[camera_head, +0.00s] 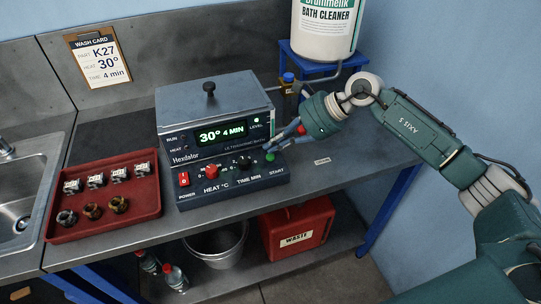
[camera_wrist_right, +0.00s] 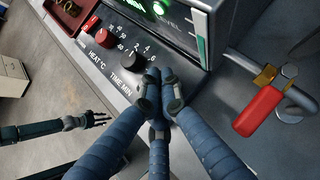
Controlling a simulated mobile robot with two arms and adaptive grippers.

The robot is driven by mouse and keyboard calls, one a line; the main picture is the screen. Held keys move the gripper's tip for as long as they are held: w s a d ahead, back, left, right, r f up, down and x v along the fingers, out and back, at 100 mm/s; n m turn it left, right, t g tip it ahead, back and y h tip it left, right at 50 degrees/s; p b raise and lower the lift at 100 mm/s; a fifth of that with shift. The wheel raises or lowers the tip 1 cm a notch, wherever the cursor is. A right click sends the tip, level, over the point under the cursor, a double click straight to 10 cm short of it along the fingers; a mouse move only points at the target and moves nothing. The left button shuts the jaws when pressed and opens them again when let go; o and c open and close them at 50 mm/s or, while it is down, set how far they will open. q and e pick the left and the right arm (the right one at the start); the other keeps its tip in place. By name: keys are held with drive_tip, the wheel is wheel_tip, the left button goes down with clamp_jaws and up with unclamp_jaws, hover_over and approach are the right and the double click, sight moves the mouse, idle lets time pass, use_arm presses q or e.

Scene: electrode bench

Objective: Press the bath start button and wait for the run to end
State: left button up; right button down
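The ultrasonic bath (camera_head: 215,105) stands on the bench with its lid on. Its display (camera_head: 221,132) reads 30° 4 MIN. The LEVEL lamp (camera_head: 256,121) glows green; the RUN and HEAT lamps look dark. On the front panel are the red power switch (camera_head: 184,179), the red heat knob (camera_head: 211,171), the black time knob (camera_head: 244,162) and the green start button (camera_head: 270,156). My right gripper (camera_head: 274,144) is just above the start button; contact cannot be told. In the right wrist view its fingertips (camera_wrist_right: 161,80) are together and hide the button. My left gripper (camera_wrist_right: 95,119) shows there, fingers spread, empty.
A red tray (camera_head: 105,224) with several small parts lies left of the bath, beside the sink (camera_head: 22,190). A wash card (camera_head: 98,57) reads K27, 30°, 4 min. A bath cleaner container (camera_head: 325,35) stands behind on a blue stand. The bench right of the panel is mostly clear.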

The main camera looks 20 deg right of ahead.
sight(274, 155)
drive_tip(key=shift+f, duration=0.1)
idle(0.8)
drive_tip(key=shift+f+b, duration=0.35)
drive_tip(key=shift+b, duration=0.25)
drive_tip(key=shift+f+b, duration=0.45)
idle(0.5)
drive_tip(key=shift+r, duration=0.1)
drive_tip(key=shift+r+p, duration=0.4)
drive_tip(key=shift+r, duration=0.35)
drive_tip(key=shift+r+p, duration=1.25)
drive_tip(key=shift+r, duration=1.3)
